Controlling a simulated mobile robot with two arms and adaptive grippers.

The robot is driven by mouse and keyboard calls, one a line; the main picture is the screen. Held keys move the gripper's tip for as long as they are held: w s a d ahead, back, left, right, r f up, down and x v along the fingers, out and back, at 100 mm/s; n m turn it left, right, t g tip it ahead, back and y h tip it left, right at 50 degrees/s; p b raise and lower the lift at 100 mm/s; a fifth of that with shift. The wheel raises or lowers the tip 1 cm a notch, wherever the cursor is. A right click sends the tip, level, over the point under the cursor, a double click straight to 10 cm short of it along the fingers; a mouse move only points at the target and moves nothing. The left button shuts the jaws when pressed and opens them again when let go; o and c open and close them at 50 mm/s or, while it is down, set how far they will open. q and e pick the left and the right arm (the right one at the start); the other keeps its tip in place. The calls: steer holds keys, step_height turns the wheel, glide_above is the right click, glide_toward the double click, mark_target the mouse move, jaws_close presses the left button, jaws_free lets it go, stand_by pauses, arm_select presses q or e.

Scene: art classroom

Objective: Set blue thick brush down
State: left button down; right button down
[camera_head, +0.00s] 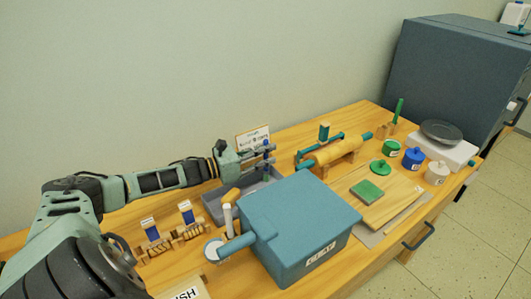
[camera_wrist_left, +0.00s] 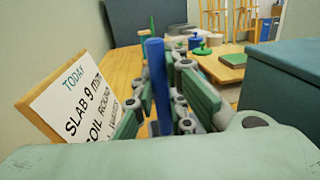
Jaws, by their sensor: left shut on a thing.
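The blue thick brush (camera_wrist_left: 156,80) stands upright between the fingers of my left gripper (camera_wrist_left: 157,105) in the left wrist view. The gripper is shut on its blue shaft. In the head view, my left gripper (camera_head: 266,155) reaches in from the left, above the back of a grey tray (camera_head: 212,205) and in front of a small sign (camera_head: 253,138). Only a little blue of the brush shows there, and its lower end is hidden. My right gripper is in neither view.
A large blue clay box (camera_head: 305,235) stands close in front of the tray. Wooden racks (camera_head: 175,240) with blue-and-white cards are to the left. A rolling pin (camera_head: 338,152), a board (camera_head: 395,200) and lidded jars (camera_head: 412,158) lie to the right.

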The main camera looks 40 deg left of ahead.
arm_select(q)
steer(key=shift+f, duration=0.25)
steer(key=c, duration=1.8)
jaws_free()
steer(key=shift+o, duration=0.2)
steer(key=shift+r, duration=0.1)
steer(key=shift+r, duration=0.15)
steer(key=shift+s+a, duration=0.1)
steer(key=shift+s, duration=0.05)
steer(key=p+v, duration=0.2)
steer(key=v, duration=0.9)
steer(key=shift+s, duration=0.3)
steer(key=shift+a, duration=0.15)
